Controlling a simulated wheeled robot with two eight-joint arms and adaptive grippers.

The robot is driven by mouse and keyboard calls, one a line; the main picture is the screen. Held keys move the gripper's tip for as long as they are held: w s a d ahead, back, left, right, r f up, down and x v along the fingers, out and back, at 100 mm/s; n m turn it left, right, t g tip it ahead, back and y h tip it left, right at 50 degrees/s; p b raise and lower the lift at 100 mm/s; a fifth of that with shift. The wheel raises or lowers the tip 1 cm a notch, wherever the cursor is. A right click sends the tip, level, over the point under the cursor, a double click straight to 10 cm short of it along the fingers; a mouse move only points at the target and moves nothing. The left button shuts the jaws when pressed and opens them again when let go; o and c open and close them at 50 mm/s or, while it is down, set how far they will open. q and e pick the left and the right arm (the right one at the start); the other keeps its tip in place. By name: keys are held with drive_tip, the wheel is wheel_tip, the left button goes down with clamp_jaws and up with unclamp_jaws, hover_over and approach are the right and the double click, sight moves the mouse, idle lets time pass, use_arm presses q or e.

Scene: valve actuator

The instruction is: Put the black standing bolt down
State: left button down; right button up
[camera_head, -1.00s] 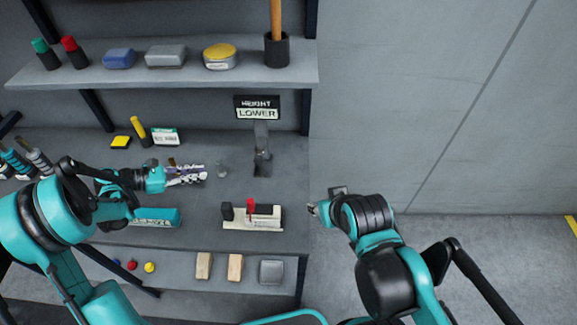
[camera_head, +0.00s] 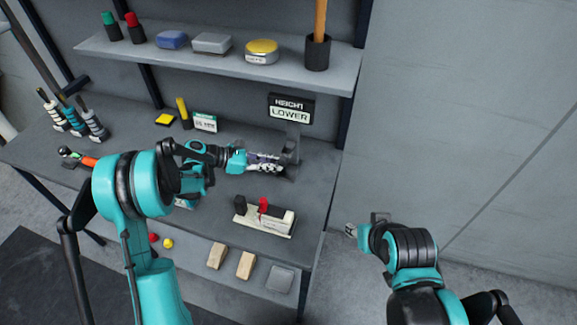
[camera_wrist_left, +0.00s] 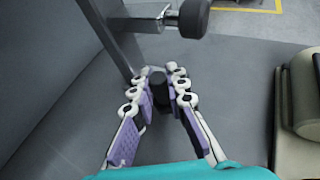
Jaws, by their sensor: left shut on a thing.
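My left gripper (camera_head: 266,163) is at the back right of the workbench, beside the grey stand (camera_head: 292,150) under the sign. In the left wrist view, its purple-padded fingers (camera_wrist_left: 160,98) are shut on the black bolt (camera_wrist_left: 158,92), which shows as a dark upright shape between them. Its lower end is hidden, so I cannot tell whether it touches the bench. In the head view the fingers hide the bolt. My right gripper (camera_head: 364,229) is off the bench's right edge, apart from everything; its fingers are too small to judge.
The sign (camera_head: 291,109) reads "HEIGHT LOWER". The stand's metal rod with a black knob (camera_wrist_left: 194,18) crosses just beyond my left fingers. A cream block with black and red parts (camera_head: 264,219) sits toward the bench's front. An upper shelf (camera_head: 130,50) overhangs behind.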

use_arm(q)
drive_tip(key=shift+w+d, duration=0.15)
drive_tip(key=shift+d, duration=0.45)
drive_tip(key=d, duration=0.3)
drive_tip(key=shift+w+b, duration=0.25)
drive_tip(key=shift+b, duration=0.15)
drive_tip(key=shift+w+d+f+b, duration=0.1)
drive_tip(key=shift+d+f+b, duration=0.15)
drive_tip(key=shift+f, duration=0.15)
drive_tip(key=shift+d+f+b, duration=0.15)
drive_tip(key=shift+f+b, duration=0.05)
drive_tip(key=shift+f, duration=0.2)
drive_tip(key=shift+a, duration=0.15)
drive_tip(key=shift+f, duration=0.1)
drive_tip(key=c, duration=1.8)
unclamp_jaws()
